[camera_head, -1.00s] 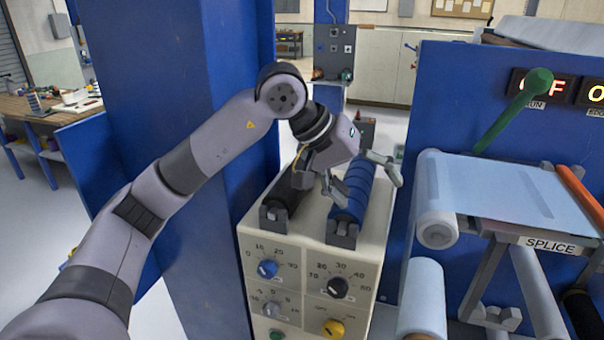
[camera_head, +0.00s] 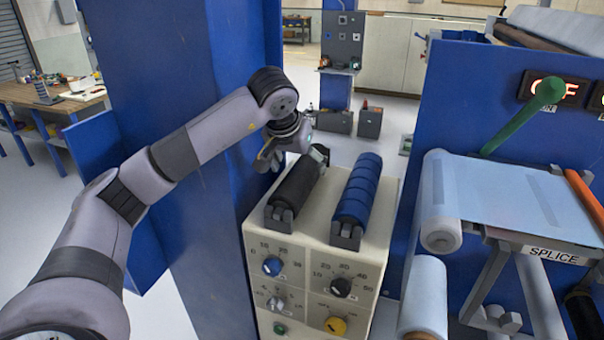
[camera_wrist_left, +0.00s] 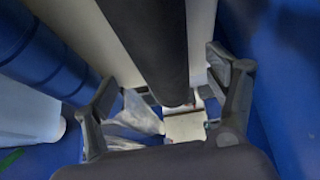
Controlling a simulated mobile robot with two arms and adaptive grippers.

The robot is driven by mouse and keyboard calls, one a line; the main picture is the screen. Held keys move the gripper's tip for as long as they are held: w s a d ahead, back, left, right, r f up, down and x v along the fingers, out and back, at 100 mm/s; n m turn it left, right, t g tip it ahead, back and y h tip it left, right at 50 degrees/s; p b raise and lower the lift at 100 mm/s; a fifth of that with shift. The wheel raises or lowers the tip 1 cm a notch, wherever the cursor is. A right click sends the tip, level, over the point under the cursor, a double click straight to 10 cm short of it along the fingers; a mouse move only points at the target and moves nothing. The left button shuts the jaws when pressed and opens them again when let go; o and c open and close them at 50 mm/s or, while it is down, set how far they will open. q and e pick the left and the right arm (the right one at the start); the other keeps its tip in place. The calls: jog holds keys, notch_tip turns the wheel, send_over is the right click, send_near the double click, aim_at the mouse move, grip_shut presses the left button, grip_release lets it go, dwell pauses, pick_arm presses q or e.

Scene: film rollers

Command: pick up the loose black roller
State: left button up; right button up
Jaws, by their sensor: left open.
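The black roller (camera_head: 297,186) lies on dark end brackets on top of the beige control cabinet (camera_head: 320,222), left of a ribbed blue roller (camera_head: 359,188). My left gripper (camera_head: 287,150) is over the far end of the black roller, with its wrist partly hiding its fingers in the head view. In the left wrist view, the black roller (camera_wrist_left: 160,45) runs between the two spread fingers of my left gripper (camera_wrist_left: 162,80), which is open and empty. I cannot tell how far the fingers reach down beside the roller. My right gripper is not in view.
A blue column (camera_head: 190,120) stands close on the left of the cabinet. At the right is a blue machine with a green lever (camera_head: 520,118) and a pale film web (camera_head: 510,195). Knobs cover the cabinet's front.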

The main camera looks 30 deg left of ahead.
aim_at(300, 168)
pick_arm(q)
jog(key=p+x, duration=0.3)
jog(key=x, duration=0.2)
jog(key=shift+a+f, duration=0.15)
jog(key=shift+f, duration=0.05)
jog(key=shift+w+f, duration=0.2)
jog(key=shift+f, duration=0.05)
jog(key=shift+c, duration=0.5)
jog(key=c, duration=1.6)
jog(key=shift+r, duration=0.15)
jog(key=shift+c, duration=0.4)
